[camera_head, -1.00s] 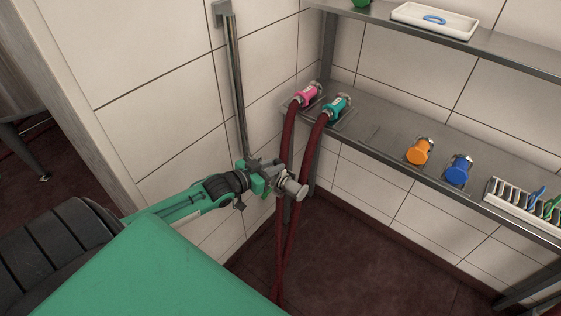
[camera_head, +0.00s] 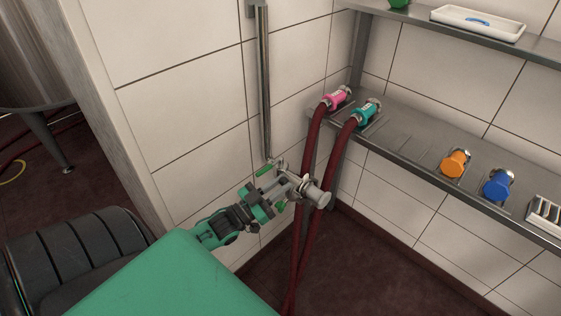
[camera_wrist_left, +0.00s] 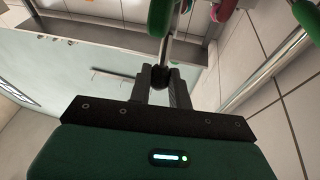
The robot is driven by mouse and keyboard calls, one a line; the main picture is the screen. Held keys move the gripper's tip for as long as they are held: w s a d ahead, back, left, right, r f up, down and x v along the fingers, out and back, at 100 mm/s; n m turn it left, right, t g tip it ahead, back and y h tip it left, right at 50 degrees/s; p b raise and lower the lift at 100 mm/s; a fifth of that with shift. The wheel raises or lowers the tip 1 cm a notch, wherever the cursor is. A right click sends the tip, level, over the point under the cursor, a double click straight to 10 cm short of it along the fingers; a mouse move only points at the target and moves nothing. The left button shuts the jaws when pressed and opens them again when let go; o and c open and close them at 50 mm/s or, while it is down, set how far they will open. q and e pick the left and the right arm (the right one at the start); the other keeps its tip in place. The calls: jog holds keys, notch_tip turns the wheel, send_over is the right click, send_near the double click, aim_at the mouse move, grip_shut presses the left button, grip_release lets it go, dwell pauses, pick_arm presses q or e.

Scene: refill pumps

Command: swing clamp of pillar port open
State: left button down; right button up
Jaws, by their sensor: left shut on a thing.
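The pillar port (camera_head: 319,196) is a short metal stub with a round end at the foot of the vertical wall pipe (camera_head: 264,85). Its metal clamp (camera_head: 304,187) sits around the stub, partly hidden by my gripper; whether it is open or closed I cannot tell. My left gripper (camera_head: 279,193) is at the port from the left. In the left wrist view, the left gripper's jaws (camera_wrist_left: 161,84) are shut on a small dark end of a thin metal rod (camera_wrist_left: 170,50), apparently part of the clamp. My right gripper is out of view.
The metal shelf (camera_head: 408,135) also carries an orange cap (camera_head: 455,163) and a blue cap (camera_head: 497,184). A green handle (camera_head: 264,171) shows beside the wall pipe.

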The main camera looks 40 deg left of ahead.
pick_arm(q)
jog(key=shift+r, duration=0.1)
jog(key=c, duration=1.3)
grip_release()
jog(key=shift+w, duration=0.1)
jog(key=shift+s+f, duration=0.25)
jog(key=shift+s, duration=0.1)
jog(key=b+v, duration=0.1)
jog(key=v, duration=1.2)
jog(key=shift+b, duration=0.35)
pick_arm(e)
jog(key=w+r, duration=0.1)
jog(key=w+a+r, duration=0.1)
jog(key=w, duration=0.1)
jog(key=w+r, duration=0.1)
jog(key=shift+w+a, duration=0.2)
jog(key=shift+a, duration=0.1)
pick_arm(q)
jog(key=shift+a+r, duration=0.1)
